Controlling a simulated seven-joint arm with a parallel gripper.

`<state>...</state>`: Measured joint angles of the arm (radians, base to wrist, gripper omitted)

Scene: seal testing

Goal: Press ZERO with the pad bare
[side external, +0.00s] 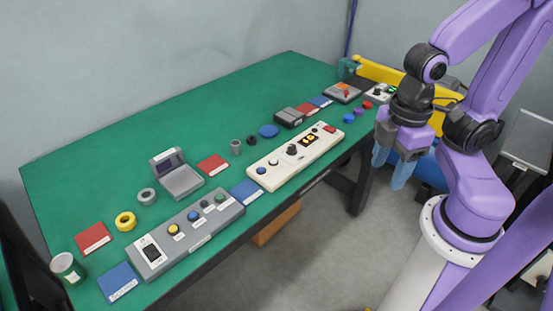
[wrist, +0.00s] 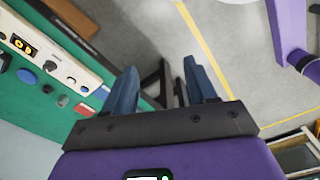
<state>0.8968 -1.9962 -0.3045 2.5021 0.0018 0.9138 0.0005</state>
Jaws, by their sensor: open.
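The buttons stand on two panels. The lettering is too small to read, so I cannot tell which button is ZERO or which surface is the pad. My gripper (side external: 389,174) is open and empty, off the table's right edge. The wrist view shows its blue fingers apart (wrist: 160,68) over the floor.
Red and blue cards, rings and small round parts lie around the panels. The back-left green tabletop (side external: 200,120) is clear.

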